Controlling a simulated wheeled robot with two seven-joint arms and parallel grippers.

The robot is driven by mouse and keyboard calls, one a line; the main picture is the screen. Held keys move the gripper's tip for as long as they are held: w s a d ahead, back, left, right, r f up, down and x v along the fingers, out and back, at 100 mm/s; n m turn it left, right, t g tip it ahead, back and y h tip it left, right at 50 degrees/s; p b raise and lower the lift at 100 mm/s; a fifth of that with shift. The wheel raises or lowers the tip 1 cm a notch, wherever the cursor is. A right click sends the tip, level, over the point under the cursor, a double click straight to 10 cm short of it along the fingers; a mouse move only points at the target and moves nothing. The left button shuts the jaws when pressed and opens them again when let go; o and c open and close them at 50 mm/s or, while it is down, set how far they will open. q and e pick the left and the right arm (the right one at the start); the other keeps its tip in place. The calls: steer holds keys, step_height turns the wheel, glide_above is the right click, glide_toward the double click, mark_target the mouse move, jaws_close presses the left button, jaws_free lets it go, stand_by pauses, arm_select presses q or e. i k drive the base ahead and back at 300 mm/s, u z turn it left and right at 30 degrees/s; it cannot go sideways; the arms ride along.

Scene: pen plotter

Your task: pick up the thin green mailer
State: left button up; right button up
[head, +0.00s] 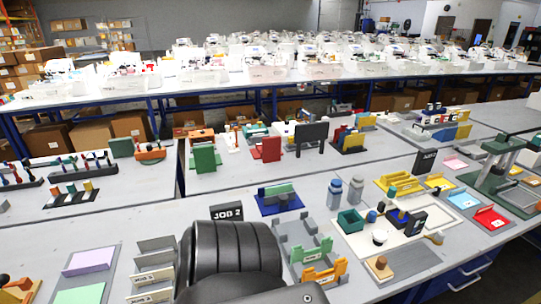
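I cannot tell for certain which thing is the thin green mailer. A flat light green sheet (80,295) lies on a grey mat at the lower left, cut off by the bottom edge of the head view. A green upright panel (205,159) stands further back on the table, left of a red one. A darker green panel (121,147) stands at the back left. Neither of my grippers shows in the head view. A dark rounded part at the bottom centre, probably my own arm, hides some of the near table.
A lilac sheet (90,260) lies just behind the light green sheet. Several upright grey plates (154,260) stand right of it. Bare table lies left of centre.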

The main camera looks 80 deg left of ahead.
mark_target(284, 188)
steer(key=u, duration=1.35)
